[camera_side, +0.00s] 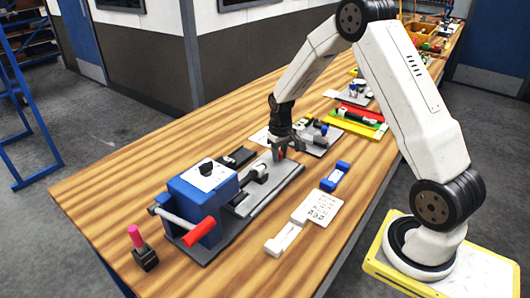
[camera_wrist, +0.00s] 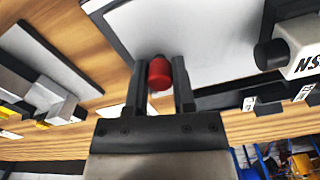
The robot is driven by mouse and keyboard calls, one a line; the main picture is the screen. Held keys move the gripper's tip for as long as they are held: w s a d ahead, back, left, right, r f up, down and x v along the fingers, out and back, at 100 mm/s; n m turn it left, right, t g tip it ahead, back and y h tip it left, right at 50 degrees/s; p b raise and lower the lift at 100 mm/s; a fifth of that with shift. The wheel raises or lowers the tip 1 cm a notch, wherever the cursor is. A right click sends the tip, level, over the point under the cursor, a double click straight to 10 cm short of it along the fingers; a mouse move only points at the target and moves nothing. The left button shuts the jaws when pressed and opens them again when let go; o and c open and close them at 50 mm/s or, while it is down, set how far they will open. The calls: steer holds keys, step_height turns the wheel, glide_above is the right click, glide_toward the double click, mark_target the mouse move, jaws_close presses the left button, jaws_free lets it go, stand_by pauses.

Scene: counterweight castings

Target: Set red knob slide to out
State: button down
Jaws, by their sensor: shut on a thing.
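My gripper (camera_side: 285,152) is low over the far right end of a long grey plate (camera_side: 288,177) in the side view. In the wrist view its two dark fingers (camera_wrist: 159,82) stand on both sides of the red knob (camera_wrist: 159,74) and are shut on it. The knob is a short, rounded red cylinder, and it lies by the edge of a pale plate (camera_wrist: 205,35). In the side view only a small red bit of the knob (camera_side: 283,154) shows among the fingers. The slide's track and any position marks cannot be made out.
A blue box (camera_side: 212,207) with a black switch and a red-ended lever (camera_side: 199,231) stands at the plate's near end. A white lettered plate (camera_side: 317,207) and a blue part (camera_side: 335,177) lie to the right. Bare wood is free at the left.

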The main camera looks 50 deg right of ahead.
steer(key=shift+d, duration=0.95)
steer(key=shift+c, duration=2.2)
jaws_free()
steer(key=shift+r, duration=0.1)
steer(key=shift+r, duration=0.15)
step_height(320, 180, up, 7)
steer(key=shift+r, duration=0.2)
